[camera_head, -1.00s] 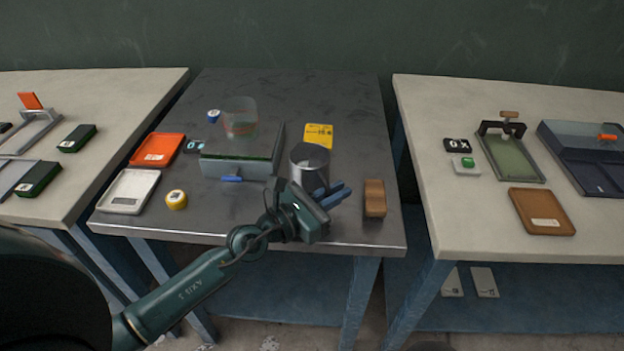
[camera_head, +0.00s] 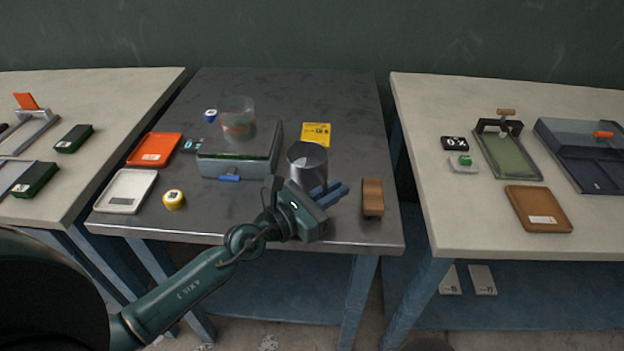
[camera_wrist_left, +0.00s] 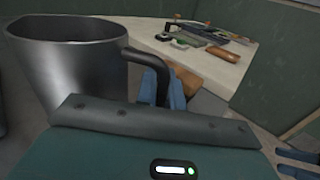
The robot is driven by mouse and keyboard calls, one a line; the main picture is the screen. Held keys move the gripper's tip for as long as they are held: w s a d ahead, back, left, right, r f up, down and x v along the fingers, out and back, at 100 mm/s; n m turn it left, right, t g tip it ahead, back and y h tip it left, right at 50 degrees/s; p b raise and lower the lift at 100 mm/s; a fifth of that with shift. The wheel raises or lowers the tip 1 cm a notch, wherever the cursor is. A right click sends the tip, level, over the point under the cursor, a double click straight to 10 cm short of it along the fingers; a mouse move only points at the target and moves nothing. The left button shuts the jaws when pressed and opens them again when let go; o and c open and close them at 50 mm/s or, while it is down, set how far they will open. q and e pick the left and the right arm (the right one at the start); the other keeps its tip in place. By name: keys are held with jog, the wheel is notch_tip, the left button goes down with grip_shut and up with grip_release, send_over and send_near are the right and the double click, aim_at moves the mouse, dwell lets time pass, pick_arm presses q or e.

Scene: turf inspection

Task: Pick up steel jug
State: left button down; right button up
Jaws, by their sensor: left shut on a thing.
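The steel jug (camera_head: 307,163) stands upright near the front right of the dark middle table, just beyond my left gripper (camera_head: 330,194). In the left wrist view the jug (camera_wrist_left: 72,75) fills the upper left, with its open rim up and its dark handle curving down to the right. The blue fingers of my left gripper (camera_wrist_left: 163,90) are shut on the handle. Where they grip is partly hidden behind the gripper body. I cannot tell whether the jug's base is clear of the table. My right gripper is not in view.
A brown block (camera_head: 372,197) lies right of the jug. A grey box (camera_head: 238,164) stands to its left, with a clear cup (camera_head: 238,118) behind. A yellow card (camera_head: 316,134) lies behind the jug. A yellow round item (camera_head: 174,199) and white scale (camera_head: 126,191) are farther left.

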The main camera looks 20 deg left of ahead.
pick_arm(q)
jog(key=shift+r, duration=0.25)
